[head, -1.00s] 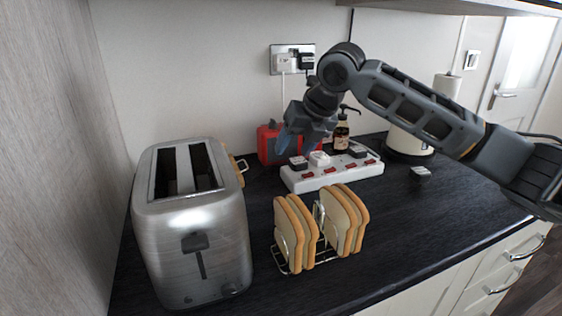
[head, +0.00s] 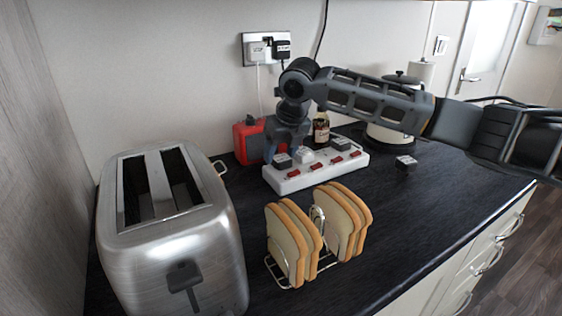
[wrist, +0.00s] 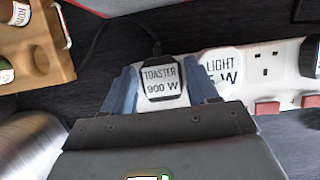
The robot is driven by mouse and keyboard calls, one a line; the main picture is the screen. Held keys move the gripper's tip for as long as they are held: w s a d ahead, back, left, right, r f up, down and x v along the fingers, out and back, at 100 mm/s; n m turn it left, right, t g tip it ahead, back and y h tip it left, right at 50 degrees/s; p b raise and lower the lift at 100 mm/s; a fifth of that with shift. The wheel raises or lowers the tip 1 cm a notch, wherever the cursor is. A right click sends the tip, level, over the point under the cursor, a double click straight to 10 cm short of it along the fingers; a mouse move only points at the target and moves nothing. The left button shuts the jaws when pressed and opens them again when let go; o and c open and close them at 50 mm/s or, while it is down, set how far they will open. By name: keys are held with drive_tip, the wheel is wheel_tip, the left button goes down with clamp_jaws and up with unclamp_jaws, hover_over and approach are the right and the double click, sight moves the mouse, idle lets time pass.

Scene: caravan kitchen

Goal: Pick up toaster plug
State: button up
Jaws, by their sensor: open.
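The toaster plug (wrist: 162,84) is black with a white label reading "TOASTER 900 W". It sits in the left end of the white power strip (head: 320,176); it also shows in the head view (head: 283,161). My gripper (wrist: 160,70) is open, with one blue finger on each side of the toaster plug. I cannot tell whether the fingers touch it. In the head view my gripper (head: 286,146) points down over the left end of the strip. The white light plug (wrist: 222,68) is close beside the right finger.
A black plug (head: 340,143) is farther along the strip, and another (head: 406,163) lies loose on the counter. A red object (head: 246,140) and a bottle (head: 321,130) stand behind. The toaster (head: 170,235) and toast rack (head: 318,235) are in front.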

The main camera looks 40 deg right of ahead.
drive_tip(key=shift+w+f, duration=0.15)
drive_tip(key=shift+f, duration=0.25)
drive_tip(key=c, duration=0.7)
